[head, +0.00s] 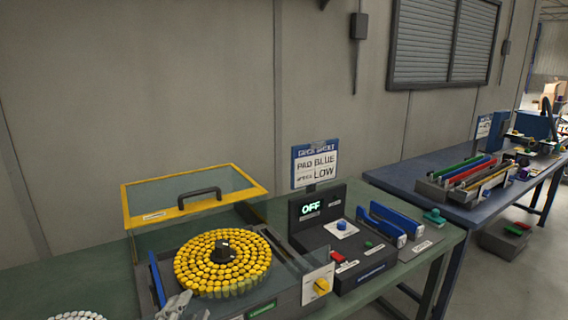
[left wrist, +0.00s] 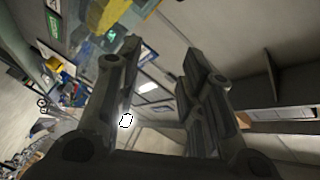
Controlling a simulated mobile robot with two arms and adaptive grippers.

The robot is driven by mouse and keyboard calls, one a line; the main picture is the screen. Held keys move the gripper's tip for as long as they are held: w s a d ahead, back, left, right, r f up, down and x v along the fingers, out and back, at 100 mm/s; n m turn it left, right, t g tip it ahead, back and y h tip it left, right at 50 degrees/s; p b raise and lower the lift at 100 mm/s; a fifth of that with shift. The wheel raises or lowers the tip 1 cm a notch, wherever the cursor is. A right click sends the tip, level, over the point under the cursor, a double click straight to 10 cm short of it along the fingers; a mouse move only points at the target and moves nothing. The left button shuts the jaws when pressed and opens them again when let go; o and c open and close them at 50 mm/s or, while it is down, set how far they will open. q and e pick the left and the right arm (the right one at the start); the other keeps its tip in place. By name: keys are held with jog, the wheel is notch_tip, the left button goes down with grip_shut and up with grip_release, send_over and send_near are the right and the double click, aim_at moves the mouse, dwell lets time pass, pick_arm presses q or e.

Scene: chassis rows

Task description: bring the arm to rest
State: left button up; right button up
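My left gripper (head: 177,303) shows at the bottom of the head view, only partly in frame, beside the front left of a round carousel of yellow-capped vials (head: 222,283). In the left wrist view its two fingers (left wrist: 160,62) stand apart with nothing between them. That view is tilted. My right gripper is in neither view.
A yellow-framed clear lid (head: 152,224) with a dark handle stands raised behind the carousel. A black control box (head: 318,203) reading OFF is to the right, with blue rails (head: 392,217). A blue bench (head: 408,175) holds several colored parts. White round items (head: 76,316) lie bottom left.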

pick_arm(q)
jog(key=s+a+f+n+g+y, duration=0.1)
jog(key=s+a+f+n+g, duration=0.15)
jog(key=s+f+g, duration=0.4)
jog(key=s+a+f+n+g, duration=0.1)
jog(key=s+f+n, duration=0.25)
jog(key=f, duration=0.65)
jog(key=s+d+f+n+g, duration=0.1)
jog(key=s+f+n+g, duration=0.55)
jog(key=s, duration=0.75)
notch_tip(320, 180, down, 28)
jog(key=m+g, duration=0.1)
jog(key=m, duration=0.1)
jog(key=s+a+f+g, duration=0.1)
jog(key=s+a+f, duration=0.2)
jog(key=s+f, duration=1.2)
jog(key=shift+s+f+g, duration=0.15)
jog(key=shift+s+g, duration=0.15)
jog(key=shift+s, duration=0.9)
jog(key=shift+m, duration=0.25)
